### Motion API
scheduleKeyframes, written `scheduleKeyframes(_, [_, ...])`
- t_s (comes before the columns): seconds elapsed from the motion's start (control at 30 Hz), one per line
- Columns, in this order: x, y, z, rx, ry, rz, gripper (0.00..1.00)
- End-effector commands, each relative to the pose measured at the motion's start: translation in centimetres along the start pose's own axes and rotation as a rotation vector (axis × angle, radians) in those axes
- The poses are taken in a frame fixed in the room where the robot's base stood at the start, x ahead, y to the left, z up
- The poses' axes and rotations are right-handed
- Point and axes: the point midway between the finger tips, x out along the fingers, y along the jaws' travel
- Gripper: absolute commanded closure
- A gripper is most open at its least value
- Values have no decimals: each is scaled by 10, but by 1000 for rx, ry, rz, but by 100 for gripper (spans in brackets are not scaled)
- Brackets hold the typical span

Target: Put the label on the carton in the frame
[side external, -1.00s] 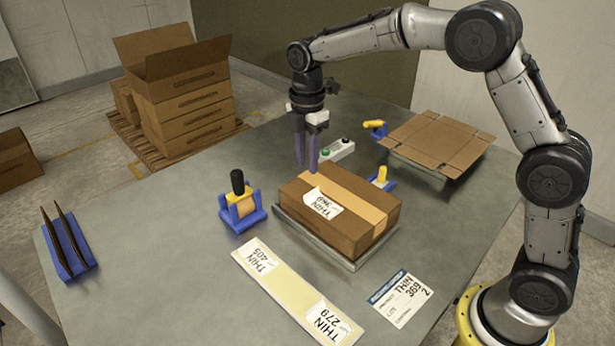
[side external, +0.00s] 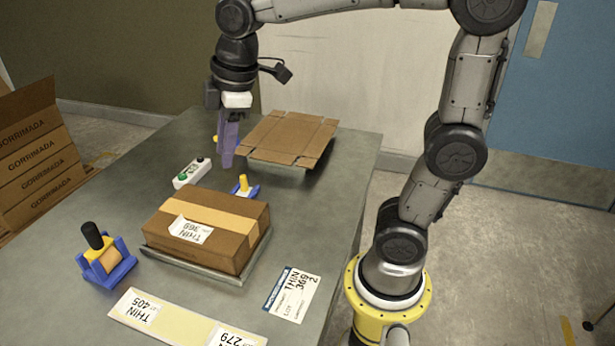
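The closed brown carton (side external: 240,243) sits on a grey metal plate (side external: 190,268) on the table, with pale tape along its top.
A backing strip (side external: 180,326) carries labels "405" and "279".

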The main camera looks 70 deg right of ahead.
Motion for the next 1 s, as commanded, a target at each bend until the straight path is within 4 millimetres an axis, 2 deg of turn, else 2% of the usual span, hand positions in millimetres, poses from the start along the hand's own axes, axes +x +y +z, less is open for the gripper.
scheduleKeyframes(0.03, [-9,-14,19,95,28,25,68])
scheduleKeyframes(0.2, [-13,-57,73,429,119,77,68])
scheduleKeyframes(0.3, [-8,-76,96,581,167,92,68])
scheduleKeyframes(0.4, [-2,-89,110,686,199,98,68])
scheduleKeyframes(0.57, [3,-97,120,758,221,100,68])
scheduleKeyframes(0.87, [3,-97,120,761,221,100,68])
scheduleKeyframes(0.9, [3,-97,120,760,221,100,69])
scheduleKeyframes(1.0, [3,-98,120,766,217,97,87])
